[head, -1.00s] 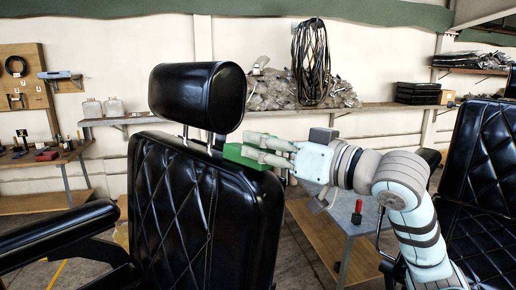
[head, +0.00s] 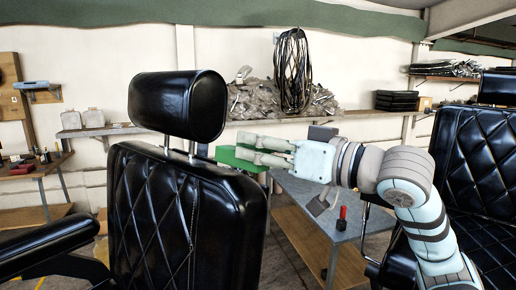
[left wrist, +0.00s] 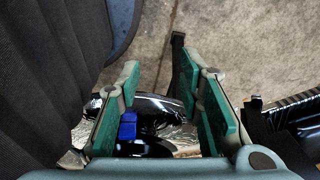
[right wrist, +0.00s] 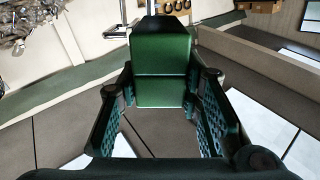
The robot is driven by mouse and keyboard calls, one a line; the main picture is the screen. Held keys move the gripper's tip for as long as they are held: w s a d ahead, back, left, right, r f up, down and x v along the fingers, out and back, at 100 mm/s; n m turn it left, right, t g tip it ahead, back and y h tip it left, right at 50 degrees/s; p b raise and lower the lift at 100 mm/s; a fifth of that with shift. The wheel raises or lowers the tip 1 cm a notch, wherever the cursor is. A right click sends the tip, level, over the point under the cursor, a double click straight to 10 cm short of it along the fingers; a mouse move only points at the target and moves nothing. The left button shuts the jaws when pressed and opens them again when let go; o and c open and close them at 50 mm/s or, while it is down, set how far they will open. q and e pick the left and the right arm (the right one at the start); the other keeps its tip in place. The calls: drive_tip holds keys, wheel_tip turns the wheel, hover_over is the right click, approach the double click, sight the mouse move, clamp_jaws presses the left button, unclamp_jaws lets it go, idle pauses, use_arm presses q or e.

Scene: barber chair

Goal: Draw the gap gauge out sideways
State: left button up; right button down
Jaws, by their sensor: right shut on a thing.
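The gap gauge (head: 228,157) is a green block in the head view, at the top right of the black chair's backrest (head: 180,225), below and right of the headrest (head: 178,105). My right gripper (head: 240,147) reaches in from the right and is shut on the gauge. In the right wrist view the gauge (right wrist: 163,58) sits between the two fingers. Whether its underside touches the backrest cannot be told. My left gripper (left wrist: 158,72) shows only in the left wrist view, with its fingers apart and nothing gripped.
A grey table (head: 325,205) with a red-handled tool (head: 341,217) is below my right arm. A second black chair (head: 480,170) stands at the right. A blue thing (left wrist: 127,125) lies beyond my left fingers.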

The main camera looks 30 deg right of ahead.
drive_tip(key=r+p, duration=0.2)
drive_tip(key=r, duration=0.1)
drive_tip(key=d+r+p, duration=0.1)
drive_tip(key=r+p, duration=0.1)
drive_tip(key=r, duration=0.1)
drive_tip(key=shift+s+d+r, duration=0.15)
drive_tip(key=shift+s+r, duration=0.05)
drive_tip(key=shift+r, duration=0.05)
